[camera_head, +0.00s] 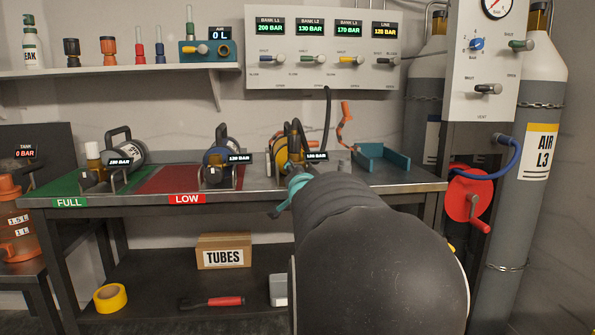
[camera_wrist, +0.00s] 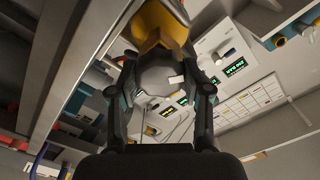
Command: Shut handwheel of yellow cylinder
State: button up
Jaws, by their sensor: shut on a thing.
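The yellow cylinder (camera_head: 280,150) lies on the bench, right of the red LOW area, with a small pressure display (camera_head: 317,156) beside it. My arm hides its near end in the head view. Its yellow body (camera_wrist: 160,22) also shows at the top of the wrist view. A grey rounded part, which looks like its handwheel (camera_wrist: 160,75), sits between the fingers in the wrist view. My gripper (camera_wrist: 165,80) is shut on it, with one finger on each side. In the head view the fingertips are mostly hidden behind my arm.
Two other cylinders lie left on the bench, one on the green FULL area (camera_head: 68,188) and one on the red LOW area (camera_head: 190,180). A teal tray (camera_head: 385,163) is right. A red disc with a crank (camera_head: 468,193) is at the right end. A valve panel (camera_head: 322,75) hangs behind.

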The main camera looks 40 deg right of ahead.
jog(key=m+p, duration=0.1)
jog(key=m, duration=0.4)
jog(key=shift+r+m, duration=0.1)
jog(key=shift+m, duration=0.2)
jog(key=m+p, duration=0.1)
jog(key=m, duration=0.4)
jog(key=shift+m, duration=0.4)
jog(key=o, duration=1.2)
jog(key=shift+c, duration=0.2)
jog(key=v, duration=1.2)
jog(key=shift+s+f, duration=0.15)
jog(key=shift+f, duration=0.05)
